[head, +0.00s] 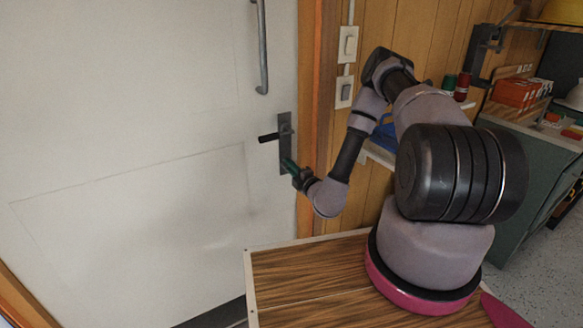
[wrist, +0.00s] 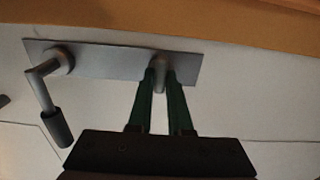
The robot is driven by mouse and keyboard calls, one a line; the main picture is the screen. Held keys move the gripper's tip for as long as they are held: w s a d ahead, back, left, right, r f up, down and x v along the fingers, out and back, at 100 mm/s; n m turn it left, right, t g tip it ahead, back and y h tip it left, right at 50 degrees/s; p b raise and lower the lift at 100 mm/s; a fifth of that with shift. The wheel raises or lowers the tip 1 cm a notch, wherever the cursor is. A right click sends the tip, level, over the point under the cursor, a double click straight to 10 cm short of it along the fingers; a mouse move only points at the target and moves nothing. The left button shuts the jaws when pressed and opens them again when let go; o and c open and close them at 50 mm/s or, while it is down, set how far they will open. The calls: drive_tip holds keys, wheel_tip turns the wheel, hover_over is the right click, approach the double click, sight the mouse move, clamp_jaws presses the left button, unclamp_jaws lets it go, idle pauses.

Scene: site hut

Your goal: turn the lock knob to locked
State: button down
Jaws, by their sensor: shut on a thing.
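The lock knob (wrist: 159,72) is a small grey knob on a metal plate (wrist: 112,62) in the wrist view. My gripper (wrist: 160,80) has its two green fingers on either side of the knob, shut on it. In the head view my gripper (head: 289,166) reaches the lower part of the plate (head: 285,128), and hides the knob there. The lever handle (head: 270,137) sits on the same plate above the knob; its dark grip (wrist: 57,128) shows at the left in the wrist view. I cannot tell from these frames whether the knob stands at locked.
The white door (head: 130,120) looks closed against its wooden frame (head: 316,110). A long grey pull bar (head: 262,45) is above the plate. Light switches (head: 348,45) are on the wall. A green workbench (head: 530,150) with a red-orange box (head: 515,93) stands at right.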

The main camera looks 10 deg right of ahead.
drive_tip(key=shift+w+d+r, duration=0.15)
drive_tip(key=shift+w, duration=0.05)
drive_tip(key=c, duration=0.8)
unclamp_jaws()
drive_tip(key=shift+s, duration=0.1)
drive_tip(key=shift+c, duration=0.2)
drive_tip(key=v, duration=1.1)
